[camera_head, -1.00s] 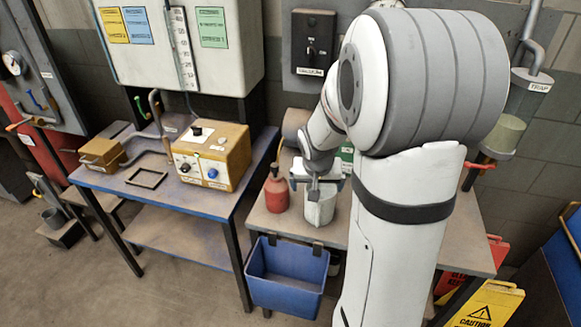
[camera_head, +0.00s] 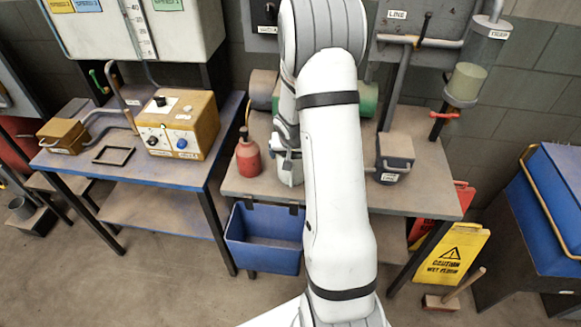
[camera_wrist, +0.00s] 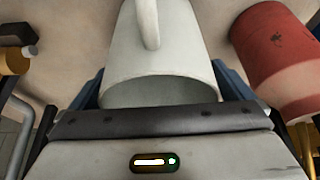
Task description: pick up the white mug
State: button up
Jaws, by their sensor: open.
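The white mug (camera_wrist: 165,55) fills the middle of the wrist view. Its handle runs along its upper side, toward the top of the picture, and its rim faces my gripper. My gripper (camera_wrist: 160,88) is open, with a blue finger on each side of the mug. I cannot tell whether either finger touches it. In the head view the mug (camera_head: 289,172) shows only in part behind my arm, on the workbench (camera_head: 240,186), right of a red bottle.
The red bottle (camera_head: 247,157) stands close beside the mug. A dark box-shaped device (camera_head: 394,155) is on the bench's right side. A blue bin (camera_head: 262,243) hangs at its front edge. A yellow caution sign (camera_head: 449,255) stands right of the bench.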

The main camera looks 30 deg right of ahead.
jog(key=shift+w+f, duration=0.1)
jog(key=shift+f, duration=0.25)
jog(key=shift+c, duration=0.2)
